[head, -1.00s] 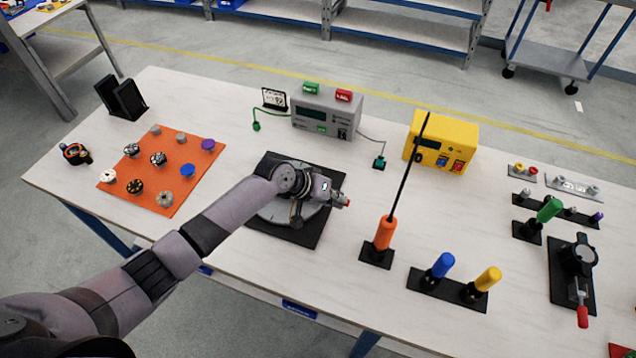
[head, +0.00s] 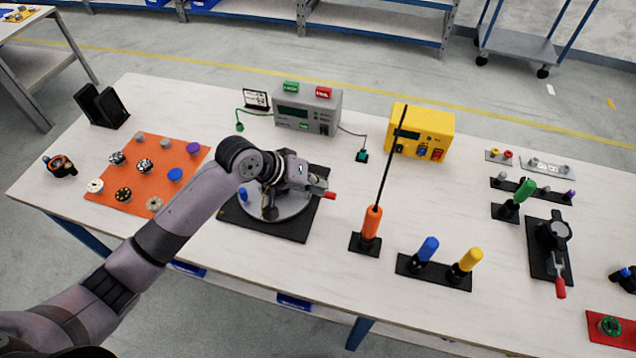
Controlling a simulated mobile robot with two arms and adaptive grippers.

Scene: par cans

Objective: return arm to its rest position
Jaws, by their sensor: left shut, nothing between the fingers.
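My left arm comes in from the lower left. Its left gripper (head: 314,188) is shut and empty, over the right part of a round grey turntable (head: 292,208) on a black base plate (head: 240,222). The arm and gripper hide part of the turntable. A small blue piece (head: 243,195) stands on its left part. A red tip (head: 329,196) shows just beside the fingers; I cannot tell whether they touch. My right gripper is not in view.
An orange mat (head: 185,152) with several small discs lies left of the arm. A grey tester (head: 308,122) and a yellow box (head: 421,117) stand behind. An orange-handled tool (head: 372,222) stands upright to the right, near blue (head: 427,249) and yellow (head: 468,260) handles.

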